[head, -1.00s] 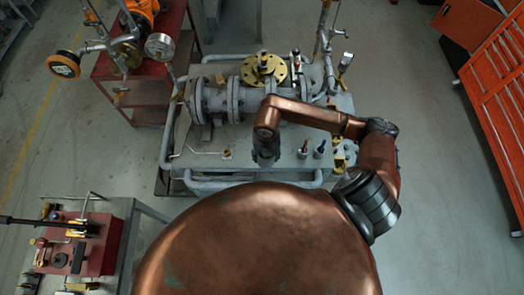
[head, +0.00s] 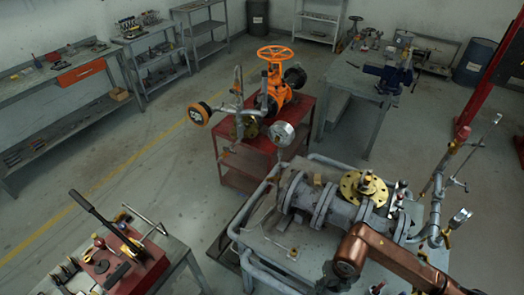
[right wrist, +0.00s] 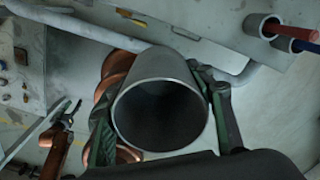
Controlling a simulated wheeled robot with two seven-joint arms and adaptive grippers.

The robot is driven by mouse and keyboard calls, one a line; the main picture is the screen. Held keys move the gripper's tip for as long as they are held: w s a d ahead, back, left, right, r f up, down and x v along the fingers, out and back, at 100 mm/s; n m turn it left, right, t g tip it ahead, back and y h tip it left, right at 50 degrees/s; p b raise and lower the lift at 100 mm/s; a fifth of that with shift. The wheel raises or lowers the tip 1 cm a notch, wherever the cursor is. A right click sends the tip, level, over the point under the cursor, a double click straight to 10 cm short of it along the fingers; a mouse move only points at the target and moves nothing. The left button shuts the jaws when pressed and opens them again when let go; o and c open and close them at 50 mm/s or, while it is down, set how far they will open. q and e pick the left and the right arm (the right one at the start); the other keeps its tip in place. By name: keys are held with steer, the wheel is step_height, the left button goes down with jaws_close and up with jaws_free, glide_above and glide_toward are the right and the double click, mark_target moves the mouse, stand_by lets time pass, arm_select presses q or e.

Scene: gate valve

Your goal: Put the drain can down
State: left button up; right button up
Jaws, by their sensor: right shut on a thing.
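The drain can (right wrist: 165,66) is a grey open-topped cylinder in the right wrist view, and I look into its dark, empty-looking mouth. My right gripper (right wrist: 163,112) is shut on it, with a green-padded finger on each side. What is under the can is hidden. In the head view my copper right arm reaches over the front of the valve bench (head: 268,262), and the can is not visible there. A small copper link with dark jaws, apparently my left gripper (right wrist: 68,112), shows at the left of the right wrist view, too small to read.
A grey valve body with a yellow flange (head: 363,187) stands on the bench. Pipes and a gauge (head: 461,218) rise at its right. A red cart (head: 258,158) carries an orange valve (head: 279,85). A tool table (head: 180,262) is at lower left. Open floor lies between.

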steer(key=n, duration=0.2)
steer(key=w+n, duration=0.1)
steer(key=n, duration=0.1)
steer(key=shift+w+a+r, duration=0.1)
steer(key=shift+w+r, duration=0.1)
steer(key=shift+r, duration=0.15)
steer(key=n, duration=0.2)
steer(key=w+n, duration=0.1)
steer(key=n, duration=0.1)
steer(key=r+n+b, duration=0.1)
steer(key=n, duration=0.1)
steer(key=shift+w+a, duration=0.15)
steer(key=shift+w, duration=0.25)
arm_select(q)
steer(key=f+b, duration=0.1)
steer(key=f, duration=0.1)
steer(key=f+b, duration=0.1)
steer(key=f, duration=0.1)
steer(key=shift+s+b, duration=0.25)
steer(key=shift+b, duration=0.1)
arm_select(e)
steer(key=w+a+r+n, duration=0.1)
steer(key=w+r+n, duration=0.2)
steer(key=n, duration=0.9)
steer(key=w+r+n, duration=0.3)
steer(key=n, duration=1)
steer(key=shift+w+a+r, duration=0.15)
steer(key=shift+a+r, duration=0.15)
steer(key=shift+a, duration=0.05)
